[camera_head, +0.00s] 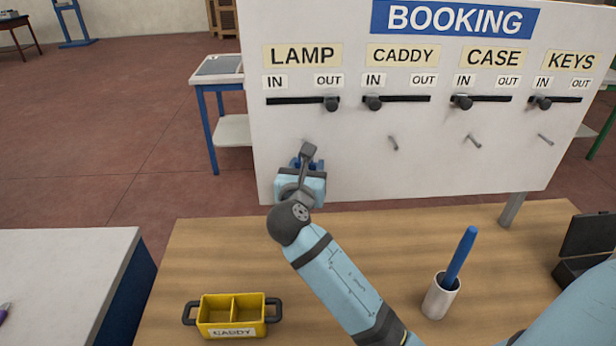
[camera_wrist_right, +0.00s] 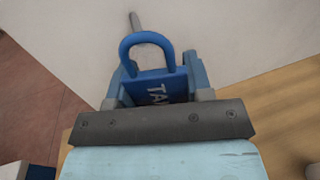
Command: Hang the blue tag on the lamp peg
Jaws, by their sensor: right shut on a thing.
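The blue tag (camera_wrist_right: 160,88) has a thick blue loop at its top and pale lettering on its body. My right gripper (camera_head: 308,165) is in front of the white board, below the LAMP label (camera_head: 301,56). It is shut on the tag's body; its jaws also show in the right wrist view (camera_wrist_right: 158,92). The lamp peg (camera_wrist_right: 136,21), a thin grey peg, shows just beyond the top of the loop. I cannot tell whether the loop touches the peg. In the head view my gripper hides this peg and most of the tag. My left gripper is not in view.
The BOOKING board (camera_head: 340,165) has bare pegs under CADDY (camera_head: 393,143), CASE (camera_head: 473,140) and KEYS (camera_head: 545,139). Sliders run above them; the LAMP slider (camera_head: 332,103) is at OUT. A yellow caddy (camera_head: 232,314) and a white cup (camera_head: 441,297) with a blue pen stand on the wooden table (camera_head: 200,255).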

